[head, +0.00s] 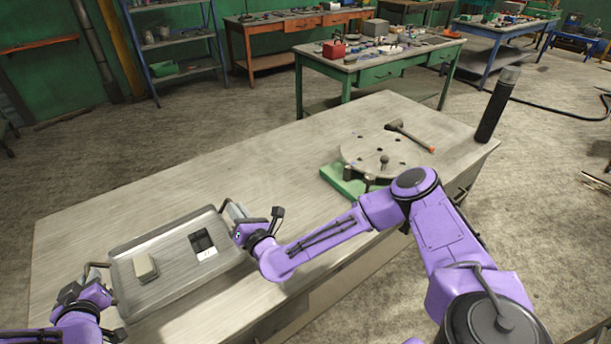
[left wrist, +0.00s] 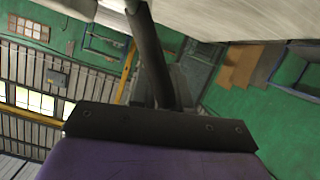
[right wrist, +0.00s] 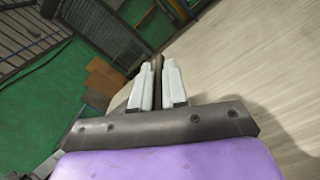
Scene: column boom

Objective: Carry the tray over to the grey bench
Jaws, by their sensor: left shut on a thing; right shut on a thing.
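A grey metal tray (head: 165,285) lies level over the near left end of a large pale-topped bench (head: 270,150). I cannot tell whether it touches the top. On it are a beige block (head: 145,268) and a flat black and white item (head: 203,244). My left gripper (head: 93,272) is at the tray's left handle and shut on it; its fingers are partly hidden by the wrist. My right gripper (head: 232,210) is shut on the right handle. In the right wrist view the pale fingers (right wrist: 157,88) close on a thin dark bar.
A round plate with holes (head: 375,152) on a green base (head: 343,180), a hammer (head: 410,137) and a dark cylinder (head: 495,105) stand at the bench's right. A green workbench (head: 375,70) with clutter is behind. The bench's middle is clear.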

